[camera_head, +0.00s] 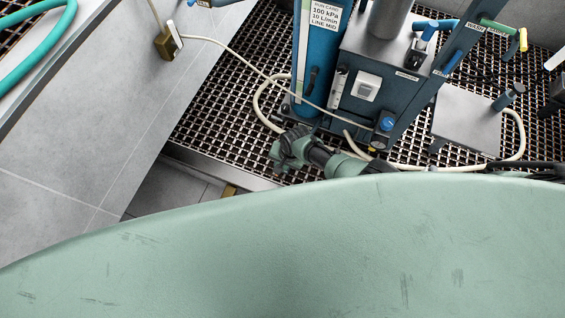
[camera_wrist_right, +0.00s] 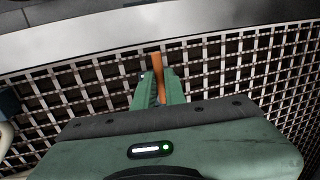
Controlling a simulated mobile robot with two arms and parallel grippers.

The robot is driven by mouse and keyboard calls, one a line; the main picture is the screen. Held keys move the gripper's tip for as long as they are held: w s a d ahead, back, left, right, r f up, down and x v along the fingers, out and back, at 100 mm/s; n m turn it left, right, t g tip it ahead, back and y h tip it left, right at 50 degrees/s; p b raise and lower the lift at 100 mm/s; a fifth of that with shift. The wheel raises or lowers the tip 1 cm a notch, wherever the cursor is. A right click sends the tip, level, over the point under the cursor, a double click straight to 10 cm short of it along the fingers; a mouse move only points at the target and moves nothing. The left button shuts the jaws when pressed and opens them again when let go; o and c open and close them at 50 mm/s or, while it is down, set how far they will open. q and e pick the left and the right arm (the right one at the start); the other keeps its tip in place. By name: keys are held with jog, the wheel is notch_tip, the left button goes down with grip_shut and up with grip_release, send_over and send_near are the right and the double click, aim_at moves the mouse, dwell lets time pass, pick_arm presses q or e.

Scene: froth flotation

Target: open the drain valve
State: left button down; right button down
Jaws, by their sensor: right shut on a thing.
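In the right wrist view, my right gripper (camera_wrist_right: 158,92) has its two green fingers closed around a narrow orange-brown bar (camera_wrist_right: 157,64). The bar sticks out past the fingertips toward the metal rim of the grating. I cannot tell whether this bar is the drain valve's handle; no drain label is readable. In the head view, a green and dark grey part of my arm shows low over the grating, in front of the blue column (camera_head: 309,85); its fingertips are not clear there. My left gripper is not in view.
A blue machine housing (camera_head: 362,105) with a white switch stands on the grating (camera_head: 215,110). Cream hoses (camera_head: 262,105) loop around it. Blue (camera_head: 430,28) and green-yellow (camera_head: 500,30) handles are at the upper right. Grey floor tiles lie left. My green body covers the bottom.

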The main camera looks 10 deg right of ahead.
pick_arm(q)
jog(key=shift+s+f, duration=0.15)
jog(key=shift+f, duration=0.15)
pick_arm(e)
jog(key=shift+w+r, duration=0.1)
jog(key=shift+w, duration=0.05)
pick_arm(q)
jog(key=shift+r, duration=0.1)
pick_arm(e)
jog(key=c, duration=1.5)
grip_release()
jog(key=shift+r, duration=0.1)
